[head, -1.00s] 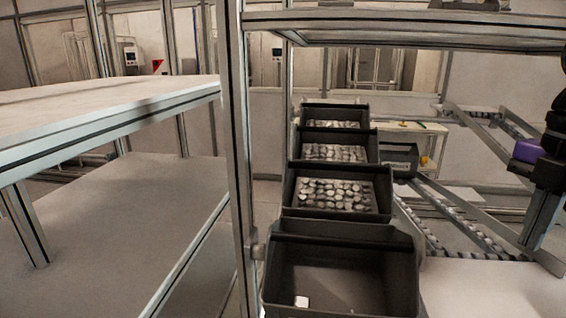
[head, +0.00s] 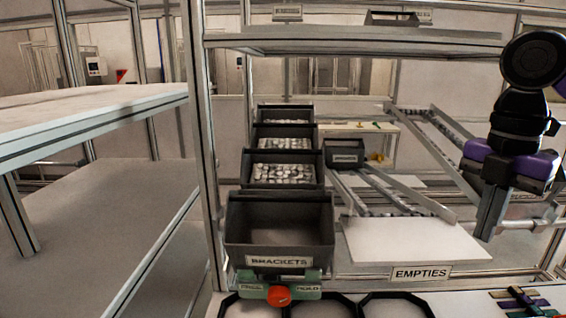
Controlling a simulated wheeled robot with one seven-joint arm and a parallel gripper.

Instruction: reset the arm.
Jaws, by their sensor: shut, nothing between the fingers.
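My arm hangs at the right side of the head view, black with purple parts. My gripper (head: 487,232) points down at its lower end, in front of the sloped roller rails. Its fingers are together with nothing seen between them. It is apart from the bins and from the white board marked EMPTIES.
The front dark bin marked BRACKETS (head: 280,222) looks empty; bins with metal pieces (head: 284,172) stand behind it. A red knob (head: 279,296) sits below it. The EMPTIES board (head: 410,240) is bare. A rack post (head: 203,150) and overhead shelf (head: 350,42) frame the bins.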

